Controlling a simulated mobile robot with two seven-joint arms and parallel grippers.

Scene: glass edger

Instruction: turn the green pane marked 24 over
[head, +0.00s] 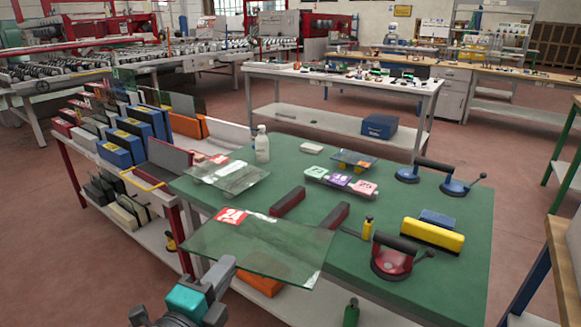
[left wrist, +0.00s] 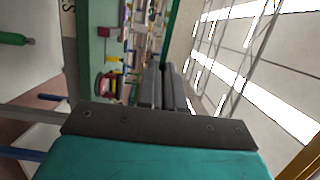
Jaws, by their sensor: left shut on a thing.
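The green glass pane marked 24 (head: 265,252) lies roughly flat at the table's near left edge in the head view, jutting past it. Its red label with a white 24 (head: 232,216) shows at the far left corner. My left gripper (head: 226,272) is shut on the pane's near edge. In the left wrist view its dark fingers (left wrist: 165,90) are close together, and a thin green strip beyond them looks like the pane edge-on. I cannot tell whether the pane touches the table. My right gripper is not in view.
Two dark red padded bars (head: 288,202) lie behind the pane on the green table (head: 455,275). A red suction lifter (head: 392,258), a yellow block (head: 432,234) and a small yellow bottle (head: 367,229) stand to the right. Another pane (head: 228,175) and a white bottle (head: 262,145) are behind.

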